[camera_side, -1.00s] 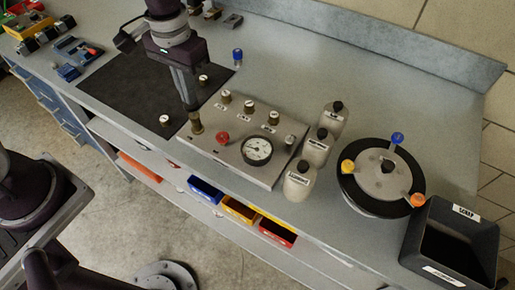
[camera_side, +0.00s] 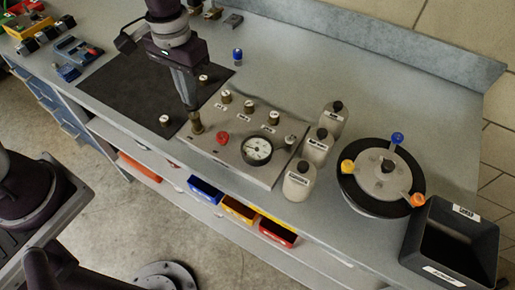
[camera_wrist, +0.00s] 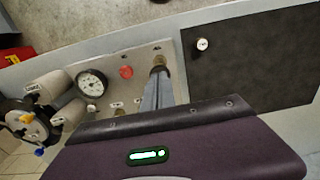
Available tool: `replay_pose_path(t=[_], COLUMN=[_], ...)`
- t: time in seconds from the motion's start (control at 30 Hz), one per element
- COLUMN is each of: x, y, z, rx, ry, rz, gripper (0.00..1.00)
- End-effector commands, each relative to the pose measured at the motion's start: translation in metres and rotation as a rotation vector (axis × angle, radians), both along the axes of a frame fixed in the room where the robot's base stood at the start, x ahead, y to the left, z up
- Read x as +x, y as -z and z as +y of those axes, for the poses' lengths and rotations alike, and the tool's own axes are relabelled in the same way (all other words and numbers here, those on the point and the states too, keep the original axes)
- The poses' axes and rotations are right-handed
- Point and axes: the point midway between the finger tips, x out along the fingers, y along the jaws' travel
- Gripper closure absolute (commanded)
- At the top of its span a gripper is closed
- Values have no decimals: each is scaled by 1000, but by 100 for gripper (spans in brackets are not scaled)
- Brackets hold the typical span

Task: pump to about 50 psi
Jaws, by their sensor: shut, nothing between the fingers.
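A brass pump plunger (camera_side: 196,124) stands at the panel's left end. My gripper (camera_side: 192,107) is shut and empty, pointing down, with its tips at or just over the plunger's top; I cannot tell whether they touch. In the wrist view the fingertips (camera_wrist: 159,72) overlap the plunger (camera_wrist: 158,61) and hide part of it. The gauge (camera_wrist: 91,83) also shows there, its reading too small to read.
White labelled bottles (camera_side: 299,180) stand right of the panel. Beyond are a round black-rimmed device (camera_side: 351,192) with coloured knobs and a black bin (camera_side: 410,245). A dark mat (camera_side: 120,88) with two small white-topped knobs lies left. The bench behind the panel is mostly clear.

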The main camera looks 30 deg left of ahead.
Motion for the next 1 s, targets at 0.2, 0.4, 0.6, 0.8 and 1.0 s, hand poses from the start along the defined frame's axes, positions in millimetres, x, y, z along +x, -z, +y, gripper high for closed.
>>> replay_pose_path(t=[0.2, 0.4, 0.6, 0.8, 1.0], x=[0, 0, 0, 0, 0], y=[9, 17, 25, 15, -4], z=[0, 0, 0, 0, 0], rx=[0, 0, 0, 0, 0], ry=[0, 0, 0, 0, 0], rz=[1, 2, 1, -1, -2], gripper=[100, 100, 100, 100, 100])
